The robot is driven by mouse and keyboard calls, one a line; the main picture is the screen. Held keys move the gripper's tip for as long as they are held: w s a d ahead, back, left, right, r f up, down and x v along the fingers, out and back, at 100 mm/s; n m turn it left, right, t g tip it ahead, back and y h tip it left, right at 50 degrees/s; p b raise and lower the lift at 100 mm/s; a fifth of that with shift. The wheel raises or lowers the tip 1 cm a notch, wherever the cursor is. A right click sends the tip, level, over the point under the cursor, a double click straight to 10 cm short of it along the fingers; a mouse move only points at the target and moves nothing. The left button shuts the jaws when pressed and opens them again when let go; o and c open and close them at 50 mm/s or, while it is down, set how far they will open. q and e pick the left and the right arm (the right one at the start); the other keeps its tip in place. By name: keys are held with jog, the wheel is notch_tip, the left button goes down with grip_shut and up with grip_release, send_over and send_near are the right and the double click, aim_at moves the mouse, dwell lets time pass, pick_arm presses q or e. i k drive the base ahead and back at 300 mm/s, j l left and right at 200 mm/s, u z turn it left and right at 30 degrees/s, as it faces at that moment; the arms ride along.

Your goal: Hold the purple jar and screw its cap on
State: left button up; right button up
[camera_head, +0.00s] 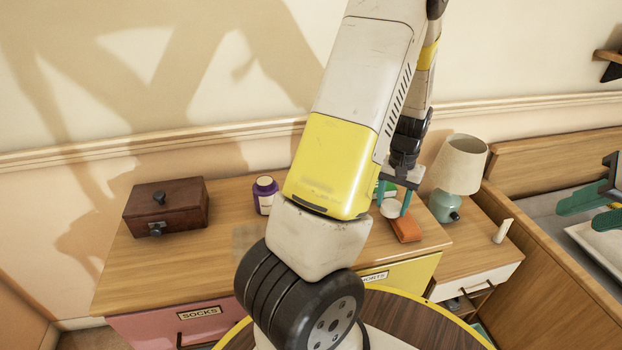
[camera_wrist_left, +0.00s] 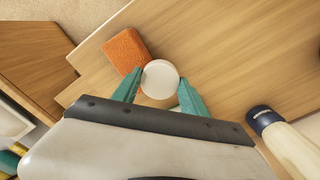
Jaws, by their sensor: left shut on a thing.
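The purple jar (camera_head: 265,196) with a white label stands upright on the dresser top, left of my left arm. The cap lies flat between the teal fingertips in the left wrist view (camera_wrist_left: 160,92). My right gripper (camera_head: 598,205) is at the right edge of the head view, partly cut off. Its teal fingers are apart and empty.
An orange block (camera_head: 406,229) lies beside the cap. A wooden box (camera_head: 166,207) is at the left. A lamp (camera_head: 459,165) stands on the nightstand at right. The dresser top (camera_head: 215,236) is clear between box and jar.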

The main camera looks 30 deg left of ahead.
aim_at(263, 189)
jog(key=i+l, duration=0.15)
jog(key=u, duration=1.85)
jog(key=k+j+u, duration=0.25)
jog(key=i+l+z, duration=0.2)
